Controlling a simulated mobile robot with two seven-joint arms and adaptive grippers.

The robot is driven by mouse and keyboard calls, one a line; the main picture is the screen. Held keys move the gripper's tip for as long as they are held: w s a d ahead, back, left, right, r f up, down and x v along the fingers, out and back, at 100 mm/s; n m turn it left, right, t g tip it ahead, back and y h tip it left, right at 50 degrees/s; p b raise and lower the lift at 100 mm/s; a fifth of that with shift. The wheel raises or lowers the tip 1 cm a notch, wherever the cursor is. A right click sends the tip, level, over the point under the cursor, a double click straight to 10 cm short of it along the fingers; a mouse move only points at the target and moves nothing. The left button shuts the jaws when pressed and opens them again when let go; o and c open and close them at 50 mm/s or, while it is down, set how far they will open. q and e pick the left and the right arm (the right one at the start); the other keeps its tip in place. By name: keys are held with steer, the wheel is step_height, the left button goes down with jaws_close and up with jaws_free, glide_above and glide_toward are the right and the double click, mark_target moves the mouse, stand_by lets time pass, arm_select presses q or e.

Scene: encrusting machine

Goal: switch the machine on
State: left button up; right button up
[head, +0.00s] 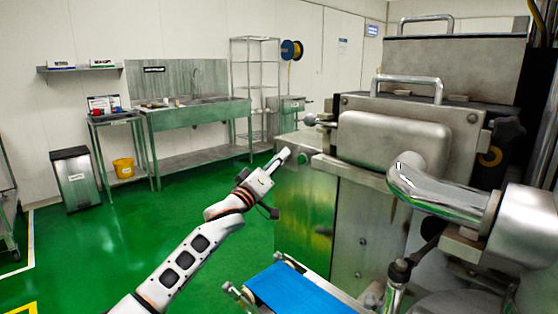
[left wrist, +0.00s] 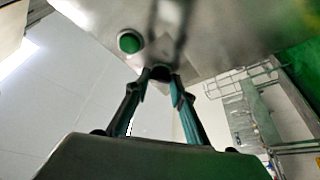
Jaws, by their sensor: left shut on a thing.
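The machine (head: 365,170) is a large steel unit filling the right of the head view. A green round button (head: 303,157) sits on its left end face; it also shows in the left wrist view (left wrist: 130,42). My left gripper (head: 285,155) is at this face, just left of the button in the head view. In the left wrist view, its fingertips (left wrist: 161,76) are closed around a small dark knob (left wrist: 161,71) on the steel panel, below and right of the green button. The knob's setting is hidden by the fingers. My right gripper is out of view.
A blue conveyor belt (head: 292,290) juts out at the bottom centre. A chrome pipe (head: 435,198) protrudes at the machine's front right. A steel sink bench (head: 200,115) and a bin (head: 75,178) stand at the back left. The green floor between is clear.

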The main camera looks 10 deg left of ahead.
arm_select(q)
steer(key=shift+m, duration=0.3)
steer(key=m+g+h+b, duration=0.1)
steer(key=m+g+h, duration=0.1)
steer(key=m, duration=0.6)
steer(key=m+g+h+b, duration=0.1)
steer(key=m+h, duration=0.3)
steer(key=m, duration=0.4)
steer(key=a+m+g+h+b, duration=0.1)
steer(key=m+g+h, duration=0.2)
steer(key=m, duration=0.5)
steer(key=shift+w+m+g, duration=0.3)
steer(key=shift+w+g, duration=0.05)
steer(key=shift+g, duration=0.25)
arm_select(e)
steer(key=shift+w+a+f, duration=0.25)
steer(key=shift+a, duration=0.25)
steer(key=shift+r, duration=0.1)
arm_select(q)
steer(key=o, duration=1.1)
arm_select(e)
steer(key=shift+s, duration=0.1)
